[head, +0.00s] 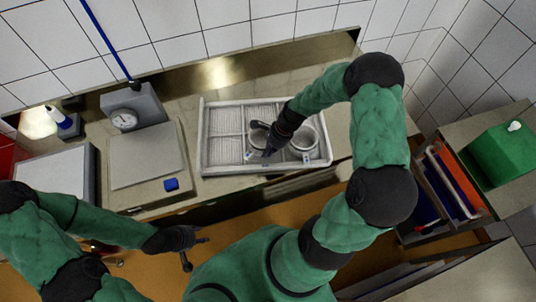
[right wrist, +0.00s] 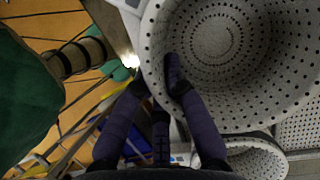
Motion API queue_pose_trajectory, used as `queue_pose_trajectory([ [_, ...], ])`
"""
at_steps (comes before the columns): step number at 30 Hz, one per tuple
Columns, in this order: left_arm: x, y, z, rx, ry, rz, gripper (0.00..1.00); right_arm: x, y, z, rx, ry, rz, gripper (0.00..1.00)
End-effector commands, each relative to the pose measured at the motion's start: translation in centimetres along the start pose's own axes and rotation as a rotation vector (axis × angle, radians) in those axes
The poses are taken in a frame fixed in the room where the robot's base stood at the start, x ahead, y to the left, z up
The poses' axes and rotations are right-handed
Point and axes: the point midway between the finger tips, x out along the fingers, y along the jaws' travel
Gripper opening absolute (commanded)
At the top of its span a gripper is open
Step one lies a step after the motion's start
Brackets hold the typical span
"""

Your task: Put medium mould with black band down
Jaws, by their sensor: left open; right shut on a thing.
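A white perforated mould (head: 257,138) is at the middle of the grey draining tray (head: 203,150) in the head view, partly hidden by my right gripper (head: 270,148). In the right wrist view this mould (right wrist: 230,40) is large, its dotted inside facing the camera. My right gripper (right wrist: 158,85) is shut on its wall, one finger inside the rim. I cannot make out a black band. Whether its base touches the tray is hidden. A second mould (head: 303,140) stands just right of it. My left gripper (head: 196,250) is open and empty, below the counter's front edge.
The left part of the tray is clear. A scale with a dial (head: 124,119) and a flat plate (head: 148,158) stand left of the tray, with a small blue block (head: 171,184). A green container (head: 503,155) is at the right.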

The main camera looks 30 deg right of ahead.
Motion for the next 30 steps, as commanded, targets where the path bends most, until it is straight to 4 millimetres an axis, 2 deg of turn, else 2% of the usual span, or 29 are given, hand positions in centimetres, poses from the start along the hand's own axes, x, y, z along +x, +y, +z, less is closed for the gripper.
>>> queue_pose_trajectory([
  [1, 0.2, -0.1, 0.0, 0.000, 0.000, 0.000, 0.45, 1.0, 0.2, -0.3, 0.002, -0.001, 0.005, 0.00],
  [5, 0.4, -0.1, 0.0, 0.000, 0.000, 0.000, 0.45, 2.4, 0.2, -0.9, 0.001, -0.001, 0.004, 0.00],
  [16, 0.5, -0.2, 0.0, 0.000, 0.000, 0.000, 0.45, 2.7, 0.2, -1.0, 0.000, 0.000, 0.003, 0.00],
  [17, 0.5, -0.2, 0.0, 0.000, 0.000, 0.000, 0.45, 2.8, 0.2, -1.0, 0.000, 0.000, 0.003, 0.15],
  [19, 0.5, -0.2, 0.0, 0.000, 0.000, 0.000, 0.45, 2.7, 0.2, -1.0, 0.000, 0.000, 0.003, 0.35],
  [30, 0.3, -0.1, 0.0, 0.000, 0.000, 0.000, 0.45, 2.5, 0.2, -0.9, 0.000, 0.000, 0.003, 0.36],
])
